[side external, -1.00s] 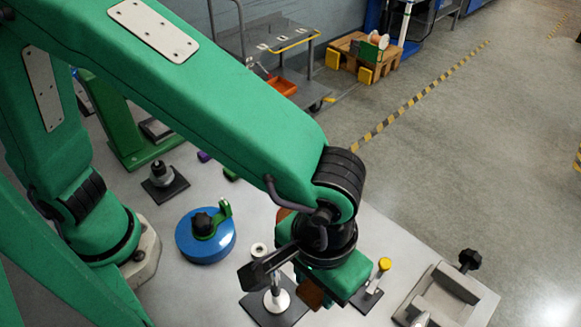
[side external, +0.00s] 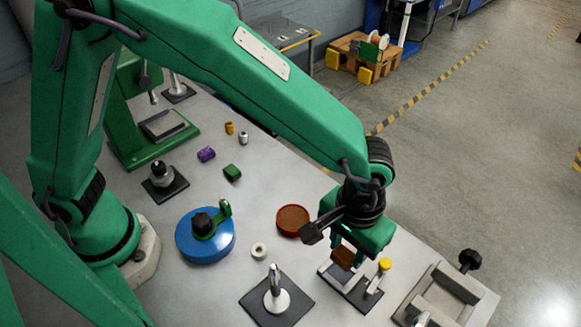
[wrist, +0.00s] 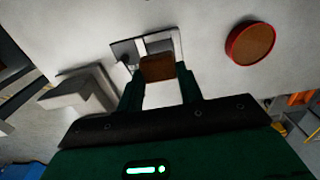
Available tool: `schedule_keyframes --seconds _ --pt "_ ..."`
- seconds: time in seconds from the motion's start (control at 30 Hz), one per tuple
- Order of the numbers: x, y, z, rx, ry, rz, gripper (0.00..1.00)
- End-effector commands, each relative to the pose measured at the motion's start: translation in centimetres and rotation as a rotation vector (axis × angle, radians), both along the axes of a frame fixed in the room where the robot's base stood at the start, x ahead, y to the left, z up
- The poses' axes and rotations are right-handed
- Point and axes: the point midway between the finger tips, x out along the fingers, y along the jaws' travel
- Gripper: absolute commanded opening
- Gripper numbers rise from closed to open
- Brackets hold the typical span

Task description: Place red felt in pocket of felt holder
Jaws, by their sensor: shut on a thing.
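My gripper (side external: 350,250) points down over the right part of the table, shut on a brown-red felt block (side external: 343,257). In the wrist view the felt (wrist: 158,68) sits between the fingertips (wrist: 160,88). The felt holder (side external: 362,296) is a small dark plate with pale metal parts and a yellow-topped post (side external: 385,264). It lies just below the felt in the side view. In the wrist view the holder (wrist: 126,50) shows behind the felt, which covers part of it. I cannot tell whether the felt touches the holder; its pocket is not clearly visible.
A red-rimmed round dish (side external: 293,220) lies left of the gripper. A dark plate with a metal post (side external: 277,296) stands in front, and a grey fixture with a black knob (side external: 440,296) to the right. A blue disc (side external: 205,238) lies farther left.

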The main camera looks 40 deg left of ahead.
Motion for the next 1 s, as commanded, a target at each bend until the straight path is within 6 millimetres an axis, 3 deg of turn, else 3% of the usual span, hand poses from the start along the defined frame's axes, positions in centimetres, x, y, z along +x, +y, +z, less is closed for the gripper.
schedule_keyframes --seconds 0.37,0.7,1.0 --pt "0.6 0.1 -0.8 0.000 0.000 0.000 0.18" --pt "0.6 0.1 -4.1 0.001 0.001 0.000 0.18" --pt "0.6 0.1 -4.4 -0.001 -0.001 0.000 0.18"
